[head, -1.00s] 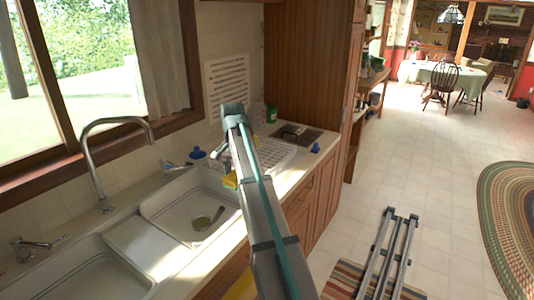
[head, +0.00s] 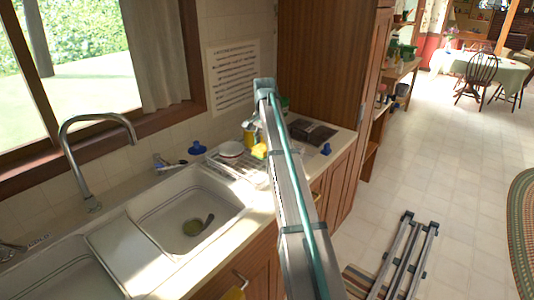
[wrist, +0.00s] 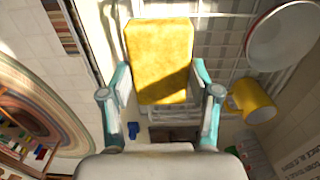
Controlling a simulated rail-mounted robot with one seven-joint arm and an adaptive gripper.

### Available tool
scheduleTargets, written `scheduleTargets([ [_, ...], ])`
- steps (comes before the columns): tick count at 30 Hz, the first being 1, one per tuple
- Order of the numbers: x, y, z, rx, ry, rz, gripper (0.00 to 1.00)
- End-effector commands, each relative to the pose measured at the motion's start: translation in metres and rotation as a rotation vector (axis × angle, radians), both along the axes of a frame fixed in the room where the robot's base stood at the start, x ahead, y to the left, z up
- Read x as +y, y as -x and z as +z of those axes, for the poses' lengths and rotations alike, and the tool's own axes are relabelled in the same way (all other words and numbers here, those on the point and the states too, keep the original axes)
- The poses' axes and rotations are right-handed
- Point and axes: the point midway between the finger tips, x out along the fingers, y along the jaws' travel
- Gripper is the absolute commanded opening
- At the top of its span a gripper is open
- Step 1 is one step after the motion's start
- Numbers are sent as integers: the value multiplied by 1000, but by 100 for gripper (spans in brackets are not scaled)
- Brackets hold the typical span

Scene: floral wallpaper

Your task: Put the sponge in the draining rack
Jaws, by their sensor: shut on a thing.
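The yellow sponge (wrist: 160,62) is between the two teal fingers of my gripper (wrist: 160,75) in the wrist view, with my gripper shut on it. In the head view the sponge (head: 260,151) shows as a small yellow patch just left of my arm, which hides most of my gripper. The white wire draining rack (head: 236,169) stands on the counter right of the sink, partly behind my arm. In the wrist view the rack's wires (wrist: 228,50) show behind the sponge. I cannot tell whether the sponge touches them.
A white dish (head: 231,149) and a yellow mug (wrist: 254,101) are at the rack. The sink basin (head: 170,215) holds a ladle-like utensil (head: 197,226). A dark tray (head: 312,132) and a blue object (head: 326,149) lie right of my arm. A tall wooden cabinet (head: 325,60) stands behind.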

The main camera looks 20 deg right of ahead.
Motion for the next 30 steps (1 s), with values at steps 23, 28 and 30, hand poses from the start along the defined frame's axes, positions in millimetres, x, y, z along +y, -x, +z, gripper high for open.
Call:
scheduleTargets([
  [23,-51,-84,-77,0,0,0,32],
  [28,-53,-87,-97,3,-1,0,32],
  [30,-53,-87,-106,1,0,0,32],
])
